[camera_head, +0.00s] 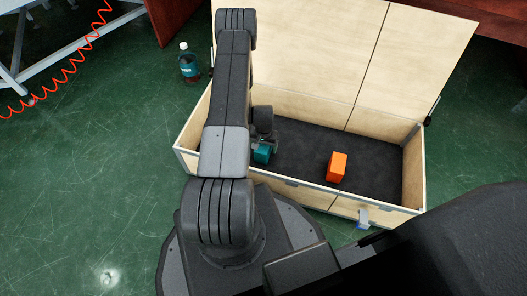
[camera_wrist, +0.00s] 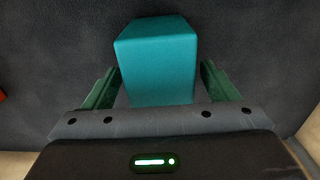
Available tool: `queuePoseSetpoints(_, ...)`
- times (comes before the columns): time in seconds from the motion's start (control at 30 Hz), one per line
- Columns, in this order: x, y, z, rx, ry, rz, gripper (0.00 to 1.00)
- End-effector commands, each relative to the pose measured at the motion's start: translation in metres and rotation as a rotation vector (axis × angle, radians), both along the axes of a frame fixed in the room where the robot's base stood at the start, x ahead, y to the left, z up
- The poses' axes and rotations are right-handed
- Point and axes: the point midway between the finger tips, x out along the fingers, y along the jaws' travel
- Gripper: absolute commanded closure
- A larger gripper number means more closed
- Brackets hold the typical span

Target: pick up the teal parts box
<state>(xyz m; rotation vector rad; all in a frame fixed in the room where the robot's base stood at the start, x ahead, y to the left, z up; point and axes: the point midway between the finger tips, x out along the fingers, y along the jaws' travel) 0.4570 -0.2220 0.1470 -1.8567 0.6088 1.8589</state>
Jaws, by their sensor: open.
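The teal parts box (camera_head: 262,153) stands on the dark floor of an open wooden crate, left of the crate's middle, partly hidden by my arm in the head view. In the wrist view the teal box (camera_wrist: 156,62) lies between and ahead of the two green fingers of my gripper (camera_wrist: 158,88). The fingers are apart, with a gap on each side of the box. In the head view my gripper (camera_head: 262,142) is low inside the crate, right at the box, and mostly hidden by my arm.
An orange box (camera_head: 337,167) stands to the right in the same crate. The wooden crate (camera_head: 412,180) has low walls around and a raised lid (camera_head: 300,40) behind. A dark bottle (camera_head: 188,66) stands on the green floor outside, left of the crate.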

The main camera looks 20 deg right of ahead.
Motion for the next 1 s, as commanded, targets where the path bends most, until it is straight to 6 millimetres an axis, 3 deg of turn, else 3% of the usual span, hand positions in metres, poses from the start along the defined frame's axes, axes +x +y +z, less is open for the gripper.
queuePoseSetpoints(0.1,0.0,0.0,-0.012,0.0,0.0,0.001,0.2)
queuePoseSetpoints(0.3,0.0,0.0,-0.011,-0.001,-0.001,0.0,0.2)
queuePoseSetpoints(0.6,0.0,0.0,-0.011,-0.001,-0.001,0.0,0.77)
queuePoseSetpoints(0.83,0.001,0.0,-0.009,0.0,-0.002,0.0,0.77)
queuePoseSetpoints(1.0,0.001,0.0,0.014,-0.001,-0.003,0.0,0.77)
